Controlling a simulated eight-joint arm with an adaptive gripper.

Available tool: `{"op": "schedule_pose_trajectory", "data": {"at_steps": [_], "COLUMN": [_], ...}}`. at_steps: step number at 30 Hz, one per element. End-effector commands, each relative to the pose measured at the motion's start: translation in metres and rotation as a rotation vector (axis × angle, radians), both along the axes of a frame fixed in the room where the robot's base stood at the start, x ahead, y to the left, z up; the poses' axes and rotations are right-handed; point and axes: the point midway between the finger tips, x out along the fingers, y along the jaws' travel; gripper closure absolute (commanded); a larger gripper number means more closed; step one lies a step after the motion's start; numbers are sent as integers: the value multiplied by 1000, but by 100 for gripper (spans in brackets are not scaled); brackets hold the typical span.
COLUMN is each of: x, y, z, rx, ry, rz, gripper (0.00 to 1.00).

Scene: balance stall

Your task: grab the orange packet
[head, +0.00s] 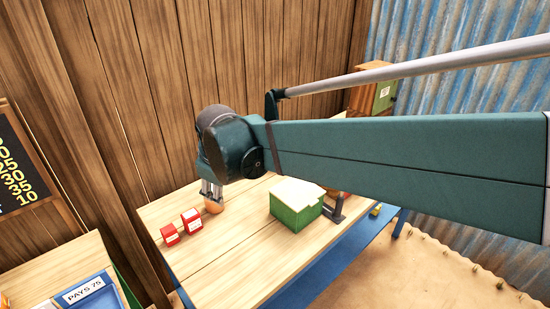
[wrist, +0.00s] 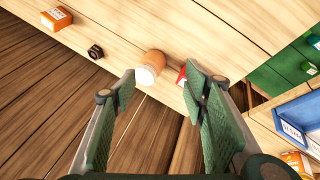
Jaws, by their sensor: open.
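An orange packet (wrist: 56,18) with a white label lies on the wooden table at the upper left of the wrist view, near the table edge. I cannot make it out in the head view, where my arm covers part of the table. My gripper (wrist: 160,82) is open and empty, and it also shows above the table in the head view (head: 211,192). A tan-orange cylinder (wrist: 151,66) with a pale end appears between and beyond the fingertips. The orange packet is off to the left of the fingers, apart from them.
Two red packets (head: 170,234) (head: 191,220) sit by the cylinder; one is partly hidden behind the right finger. A black nut (wrist: 95,51) lies between cylinder and orange packet. A green box (head: 290,215) stands mid-table.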

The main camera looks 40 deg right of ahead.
Motion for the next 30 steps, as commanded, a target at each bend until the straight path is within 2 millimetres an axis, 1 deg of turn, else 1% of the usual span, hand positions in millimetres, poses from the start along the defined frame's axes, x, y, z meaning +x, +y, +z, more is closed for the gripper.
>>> {"op": "schedule_pose_trajectory", "data": {"at_steps": [1, 3, 13, 20, 30], "x": [8, 18, 61, 89, 126], "y": [-7, -17, -64, -100, -155], "z": [5, 7, 14, 13, 4], "rx": [-15, -37, -132, -190, -260], "ry": [11, 31, 127, 198, 309], "rz": [13, 36, 149, 229, 349], "gripper": [56, 56, 56, 56, 56]}}
